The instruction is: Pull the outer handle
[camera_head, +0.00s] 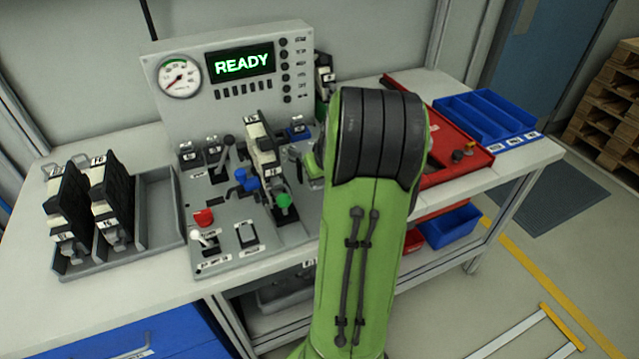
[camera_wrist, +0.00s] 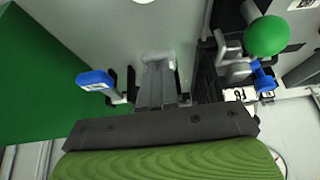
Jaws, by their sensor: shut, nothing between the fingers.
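Several levers stand on the grey control panel (camera_head: 222,245); I cannot tell which one is the outer handle. One lever has a green knob (camera_head: 284,201), another a blue knob (camera_head: 246,182), and a black-knobbed lever (camera_head: 226,143) stands behind. A labelled blue handle (camera_head: 298,130) is at the back right of the panel. In the wrist view, my gripper (camera_wrist: 158,65) is shut and empty, between the blue handle (camera_wrist: 95,80) on the left and the green knob (camera_wrist: 268,36) on the right, apart from both. In the head view my arm hides the fingertips.
The display (camera_head: 241,64) reads READY beside a round gauge (camera_head: 179,77). A black-and-white module (camera_head: 263,145) stands upright on the panel, close to my gripper. Similar modules stand in a grey tray (camera_head: 157,210) at left. A red tray (camera_head: 440,130) and blue bins (camera_head: 490,114) lie right.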

